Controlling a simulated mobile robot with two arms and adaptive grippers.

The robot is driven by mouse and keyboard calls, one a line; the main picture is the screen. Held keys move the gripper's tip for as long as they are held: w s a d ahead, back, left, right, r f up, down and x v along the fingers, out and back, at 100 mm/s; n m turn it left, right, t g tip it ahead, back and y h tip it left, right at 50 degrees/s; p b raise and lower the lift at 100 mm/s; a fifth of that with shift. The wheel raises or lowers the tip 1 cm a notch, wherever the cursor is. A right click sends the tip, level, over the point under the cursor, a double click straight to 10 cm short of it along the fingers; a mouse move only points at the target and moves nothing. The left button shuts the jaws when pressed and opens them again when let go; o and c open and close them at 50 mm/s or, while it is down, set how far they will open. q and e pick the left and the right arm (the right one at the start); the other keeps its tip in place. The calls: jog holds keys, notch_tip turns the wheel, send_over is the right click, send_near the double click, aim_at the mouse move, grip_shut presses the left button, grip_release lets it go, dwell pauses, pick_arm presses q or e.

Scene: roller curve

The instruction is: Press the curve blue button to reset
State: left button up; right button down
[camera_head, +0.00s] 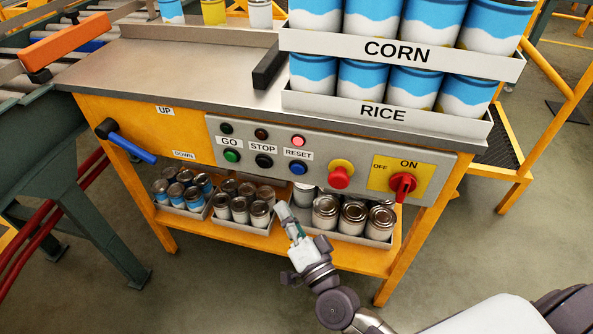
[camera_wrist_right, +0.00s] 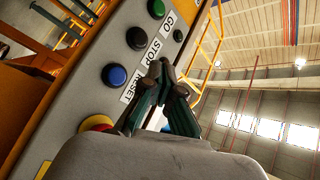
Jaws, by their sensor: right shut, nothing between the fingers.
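The blue button (camera_head: 298,168) sits under the RESET label on the grey control panel (camera_head: 330,152). A pink-red lamp (camera_head: 298,141) shows above that label. In the right wrist view the blue button (camera_wrist_right: 114,75) is left of my right gripper (camera_wrist_right: 162,72). That gripper is shut and empty, its fingertips near the labels and apart from the blue button in the picture. In the head view my right gripper (camera_head: 285,214) is in front of the lower shelf, below the blue button. My left gripper is not in view.
Green (camera_head: 232,156) and black (camera_head: 264,161) buttons are left of the blue one. A red emergency knob (camera_head: 340,176) and a red ON/OFF switch (camera_head: 403,185) are to the right. Cans stand on the shelf below, and a blue-handled lever (camera_head: 130,145) sticks out at left.

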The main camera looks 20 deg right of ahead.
aim_at(298, 169)
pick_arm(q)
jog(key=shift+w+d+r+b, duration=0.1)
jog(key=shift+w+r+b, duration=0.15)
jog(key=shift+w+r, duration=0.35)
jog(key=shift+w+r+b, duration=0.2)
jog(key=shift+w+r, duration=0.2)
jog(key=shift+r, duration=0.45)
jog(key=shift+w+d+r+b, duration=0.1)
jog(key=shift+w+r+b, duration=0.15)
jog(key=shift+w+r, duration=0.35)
pick_arm(e)
jog(key=w+d, duration=0.4)
jog(key=w, duration=0.3)
jog(key=shift+d, duration=0.35)
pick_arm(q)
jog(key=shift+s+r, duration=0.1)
pick_arm(e)
jog(key=shift+w+d, duration=0.25)
jog(key=shift+w, duration=0.05)
